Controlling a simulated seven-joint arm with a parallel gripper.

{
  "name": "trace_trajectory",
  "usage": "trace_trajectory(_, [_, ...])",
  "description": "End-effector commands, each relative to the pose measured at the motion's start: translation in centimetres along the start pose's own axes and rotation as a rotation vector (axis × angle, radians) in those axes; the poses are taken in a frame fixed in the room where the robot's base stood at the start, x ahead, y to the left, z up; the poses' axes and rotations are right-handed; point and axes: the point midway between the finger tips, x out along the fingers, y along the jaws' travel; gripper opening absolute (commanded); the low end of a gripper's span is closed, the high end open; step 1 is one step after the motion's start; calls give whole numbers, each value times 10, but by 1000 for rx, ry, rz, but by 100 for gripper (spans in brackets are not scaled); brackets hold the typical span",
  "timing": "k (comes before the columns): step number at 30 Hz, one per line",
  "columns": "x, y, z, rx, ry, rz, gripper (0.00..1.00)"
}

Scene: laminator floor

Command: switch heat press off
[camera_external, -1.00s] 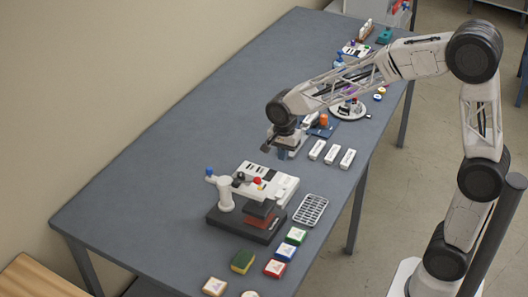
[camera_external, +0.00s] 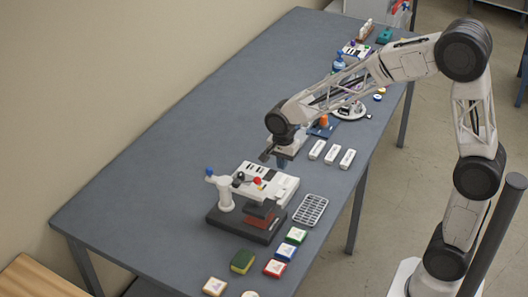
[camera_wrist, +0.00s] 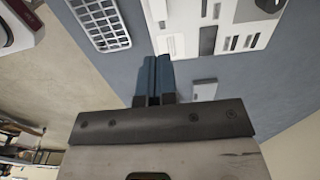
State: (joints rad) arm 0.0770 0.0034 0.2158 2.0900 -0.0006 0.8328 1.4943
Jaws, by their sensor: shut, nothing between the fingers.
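The heat press (camera_external: 268,178) has a white top with dark markings, a red knob, a blue-tipped post and a dark base. It stands on the grey-blue table at the front. My gripper (camera_external: 283,164) is just behind the white top's far edge, close to it; contact cannot be told. In the wrist view, the blue fingers of my gripper (camera_wrist: 154,77) are together and empty, beside the white panel of the press (camera_wrist: 178,17). A small light-grey block (camera_wrist: 204,88) shows right of the fingers. Which part is the power switch is unclear.
A grey grid rack (camera_external: 310,209) lies right of the press. Several white blocks (camera_external: 331,154) lie right of my gripper. Coloured blocks (camera_external: 275,268) and a green-yellow sponge (camera_external: 243,261) lie in front. The table's left side (camera_external: 165,160) is clear.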

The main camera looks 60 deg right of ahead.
Motion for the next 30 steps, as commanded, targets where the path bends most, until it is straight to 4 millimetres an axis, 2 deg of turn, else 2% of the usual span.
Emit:
trace_trajectory(12, [65, 1, 0, 0, 0, 3, 0])
trace_trajectory(18, [88, 0, 0, 0, 0, 1, 0])
trace_trajectory(24, [100, 0, 0, 0, 0, -1, 0])
trace_trajectory(30, [103, 0, 0, 0, 0, -1, 0])
